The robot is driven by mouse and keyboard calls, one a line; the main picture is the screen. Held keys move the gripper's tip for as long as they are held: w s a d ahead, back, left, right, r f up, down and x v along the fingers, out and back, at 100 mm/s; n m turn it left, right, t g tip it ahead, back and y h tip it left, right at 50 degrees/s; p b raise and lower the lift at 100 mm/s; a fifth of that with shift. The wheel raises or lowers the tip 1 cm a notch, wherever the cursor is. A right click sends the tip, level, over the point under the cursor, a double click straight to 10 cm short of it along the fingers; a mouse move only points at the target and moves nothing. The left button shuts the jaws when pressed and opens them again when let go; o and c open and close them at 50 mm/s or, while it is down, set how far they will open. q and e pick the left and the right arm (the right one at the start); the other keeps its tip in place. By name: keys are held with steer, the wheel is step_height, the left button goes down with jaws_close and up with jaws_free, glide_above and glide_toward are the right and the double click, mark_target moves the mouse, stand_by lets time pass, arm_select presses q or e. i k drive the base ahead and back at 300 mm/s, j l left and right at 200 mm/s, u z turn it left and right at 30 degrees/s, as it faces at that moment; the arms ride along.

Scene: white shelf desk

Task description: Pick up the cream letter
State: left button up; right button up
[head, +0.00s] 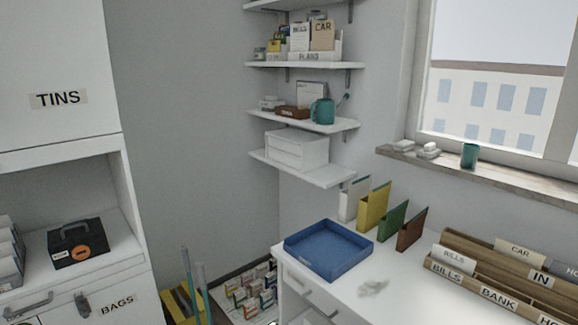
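I cannot tell for sure which thing is the cream letter. A cream piece marked CAR (519,255) stands upright in the wooden sorter (463,283) at the right of the white desk. A paler piece marked BILLS (453,258) stands in the same sorter, to the left of it. The lower parts of both are hidden by the sorter's wooden fronts. The sorter runs out of the picture at the right. Neither of my grippers shows in the head view.
A blue tray (328,249) sits at the desk's left end, with a crumpled pale thing (373,288) beside it. Upright folders (393,221) stand along the back. A teal cup (469,155) stands on the windowsill. The desk between tray and sorter is mostly clear.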

mark_target(529, 258)
steer(key=z, duration=1.05)
